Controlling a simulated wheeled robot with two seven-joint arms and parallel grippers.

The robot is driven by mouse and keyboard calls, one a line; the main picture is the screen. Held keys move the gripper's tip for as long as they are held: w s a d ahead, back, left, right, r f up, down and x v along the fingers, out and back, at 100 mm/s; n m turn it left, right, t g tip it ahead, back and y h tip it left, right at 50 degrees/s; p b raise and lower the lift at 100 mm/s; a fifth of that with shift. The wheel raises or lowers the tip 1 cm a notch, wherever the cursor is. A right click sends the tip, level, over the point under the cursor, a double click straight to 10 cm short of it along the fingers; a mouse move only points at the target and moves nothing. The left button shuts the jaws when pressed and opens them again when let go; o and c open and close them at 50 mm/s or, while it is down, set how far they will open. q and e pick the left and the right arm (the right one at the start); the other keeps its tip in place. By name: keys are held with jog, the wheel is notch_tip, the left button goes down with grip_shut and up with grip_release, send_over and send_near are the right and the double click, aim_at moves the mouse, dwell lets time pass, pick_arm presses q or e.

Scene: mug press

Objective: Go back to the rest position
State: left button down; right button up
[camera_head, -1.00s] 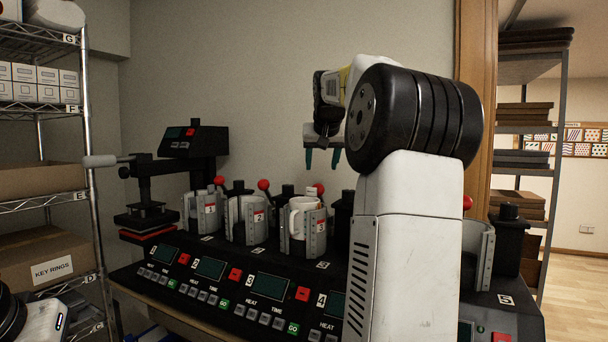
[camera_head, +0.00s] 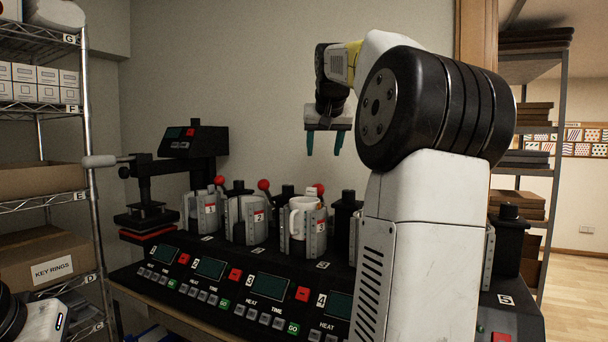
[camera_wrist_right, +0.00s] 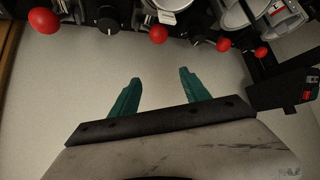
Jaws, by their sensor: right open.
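My right gripper (camera_head: 325,144) is open and empty in the head view, with its teal fingers pointing down in front of the wall, above the mug press (camera_head: 240,284). In the right wrist view the two teal fingers (camera_wrist_right: 155,95) stand apart with only the pale wall between them. A white mug (camera_head: 298,219) sits in the clamp of station 3, below my right gripper and apart from it. My left gripper does not show; only a piece of my left arm is at the lower left.
Red-knobbed levers (camera_head: 264,185) rise along the press. A flat heat press (camera_head: 165,190) stands at its left. A wire shelf (camera_head: 85,130) with boxes is at the far left. A rack of dark trays (camera_head: 520,155) stands at the right.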

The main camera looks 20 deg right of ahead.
dwell(0.3)
jog(key=s+a+f+n+g+y, duration=0.1)
jog(key=s+a+f+n+y, duration=0.1)
jog(key=s+a+f, duration=0.9)
jog(key=s+a+f+n+g+y, duration=0.1)
jog(key=s+a+f+n+y, duration=0.1)
jog(key=s+a+f, duration=0.9)
jog(key=s+f+y, duration=0.1)
jog(key=s+f, duration=0.3)
jog(key=s, duration=0.1)
jog(key=shift+a+f+n, duration=0.3)
jog(key=shift+f, duration=0.05)
